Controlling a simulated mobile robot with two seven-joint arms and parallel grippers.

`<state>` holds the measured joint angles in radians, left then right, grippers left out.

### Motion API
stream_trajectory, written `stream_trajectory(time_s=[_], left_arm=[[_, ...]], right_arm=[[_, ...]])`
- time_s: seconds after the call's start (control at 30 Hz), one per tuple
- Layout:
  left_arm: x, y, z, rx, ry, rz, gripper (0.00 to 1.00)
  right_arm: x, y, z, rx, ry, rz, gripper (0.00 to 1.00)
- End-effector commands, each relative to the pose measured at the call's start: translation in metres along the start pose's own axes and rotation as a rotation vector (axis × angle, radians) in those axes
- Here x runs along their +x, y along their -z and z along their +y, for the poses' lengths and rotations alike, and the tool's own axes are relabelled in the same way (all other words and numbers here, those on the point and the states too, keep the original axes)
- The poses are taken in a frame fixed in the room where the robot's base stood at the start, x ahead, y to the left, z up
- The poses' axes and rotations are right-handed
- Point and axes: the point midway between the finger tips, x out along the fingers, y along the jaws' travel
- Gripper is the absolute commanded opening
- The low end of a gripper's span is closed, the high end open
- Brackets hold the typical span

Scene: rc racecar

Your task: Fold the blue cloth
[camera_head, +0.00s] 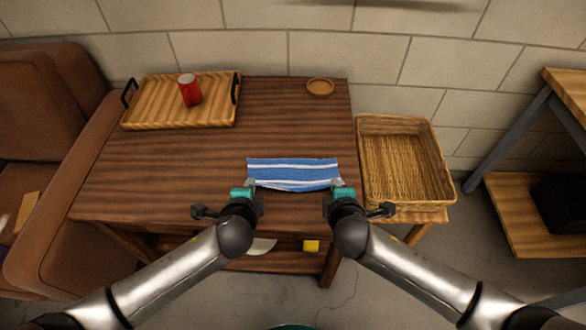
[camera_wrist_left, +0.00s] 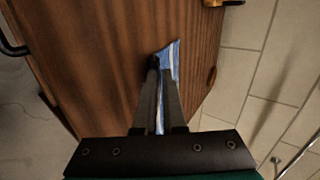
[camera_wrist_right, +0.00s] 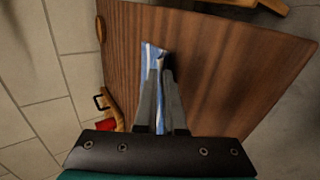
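The blue cloth (camera_head: 292,173) with white stripes is a wide, short strip near the front edge of the wooden table (camera_head: 215,150). My left gripper (camera_head: 250,186) is at its near left corner and my right gripper (camera_head: 337,185) at its near right corner. In the left wrist view, the fingers close around a narrow strip of the cloth (camera_wrist_left: 175,62). In the right wrist view, the fingers also pinch the cloth (camera_wrist_right: 152,56). The near edge sags slightly between the grippers. Whether it is lifted clear of the table is hard to tell.
A wooden tray (camera_head: 150,115) with a red can (camera_head: 190,90) stands at the back left. A small brown bowl (camera_head: 320,87) is at the back right. A wicker basket (camera_head: 405,170) stands right of the table. The table's middle is clear.

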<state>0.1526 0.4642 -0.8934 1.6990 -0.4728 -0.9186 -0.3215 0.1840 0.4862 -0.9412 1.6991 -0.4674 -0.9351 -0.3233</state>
Motion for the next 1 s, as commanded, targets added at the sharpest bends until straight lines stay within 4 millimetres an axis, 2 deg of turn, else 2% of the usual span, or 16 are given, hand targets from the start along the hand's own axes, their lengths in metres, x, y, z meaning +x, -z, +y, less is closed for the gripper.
stream_trajectory(time_s=[0.07, 0.4, 0.57, 0.7, 1.0], left_arm=[[0.0, 0.0, 0.0, 0.0, 0.0, 0.0, 0.17], [0.0, 0.0, 0.0, 0.0, 0.0, 0.0, 0.55], [-0.008, 0.0, -0.005, -0.002, 0.001, 0.001, 0.55], [-0.027, 0.001, -0.017, -0.001, 0.001, 0.002, 0.55], [-0.073, 0.001, -0.03, 0.0, -0.001, 0.001, 0.55]], right_arm=[[0.0, 0.0, 0.0, 0.0, 0.0, 0.0, 0.16], [0.0, 0.0, 0.0, 0.0, 0.001, 0.0, 0.55], [-0.008, 0.0, 0.005, 0.002, 0.0, 0.001, 0.55], [-0.027, 0.0, 0.018, 0.002, -0.001, 0.002, 0.55], [-0.073, -0.001, 0.03, 0.0, 0.001, 0.002, 0.55]])
